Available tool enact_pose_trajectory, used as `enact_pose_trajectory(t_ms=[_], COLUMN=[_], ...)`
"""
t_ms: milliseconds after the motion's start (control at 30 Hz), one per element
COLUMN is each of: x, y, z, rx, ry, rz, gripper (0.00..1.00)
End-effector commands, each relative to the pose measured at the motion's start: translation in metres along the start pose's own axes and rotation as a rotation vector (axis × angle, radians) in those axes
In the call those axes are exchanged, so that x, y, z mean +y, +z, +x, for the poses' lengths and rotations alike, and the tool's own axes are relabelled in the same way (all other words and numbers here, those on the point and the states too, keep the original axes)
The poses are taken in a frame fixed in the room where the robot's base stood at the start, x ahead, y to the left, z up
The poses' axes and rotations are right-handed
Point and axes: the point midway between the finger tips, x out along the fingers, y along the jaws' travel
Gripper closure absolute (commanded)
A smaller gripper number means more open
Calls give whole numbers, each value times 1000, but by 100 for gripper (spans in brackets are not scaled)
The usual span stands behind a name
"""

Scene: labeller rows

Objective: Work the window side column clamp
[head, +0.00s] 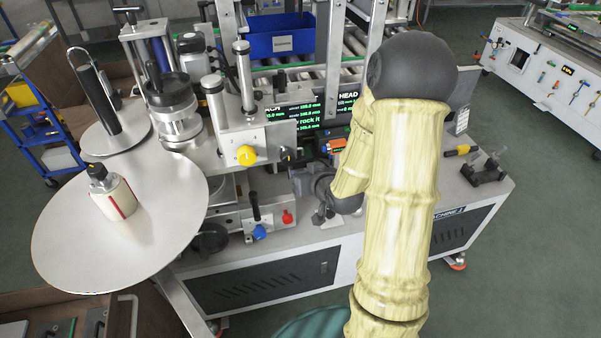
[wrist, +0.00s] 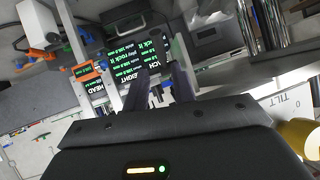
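The labelling machine (head: 270,235) stands in front of me with several hand controls. A yellow knob (head: 246,155) and a black lever (head: 287,155) sit on the column block; below them are a blue knob (head: 260,232), a black upright handle (head: 254,205) and a red knob (head: 288,217). I cannot tell which control is the window side column clamp.
Lit display screens (head: 308,118) and an orange readout (head: 335,146) are behind my wrist. A yellow part (wrist: 302,137) is close at the right of the wrist view, by a TILT label.

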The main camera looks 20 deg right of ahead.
Motion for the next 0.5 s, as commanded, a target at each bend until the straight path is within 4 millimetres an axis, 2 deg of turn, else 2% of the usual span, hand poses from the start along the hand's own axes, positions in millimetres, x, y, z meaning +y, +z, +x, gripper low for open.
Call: enact_pose_trajectory(t_ms=[133,267,500], x=[0,-1,-10], y=[0,0,8], z=[0,0,-14], rx=[0,-9,-144], ry=[0,3,48], rz=[0,-5,-53], gripper=[76,100,100])
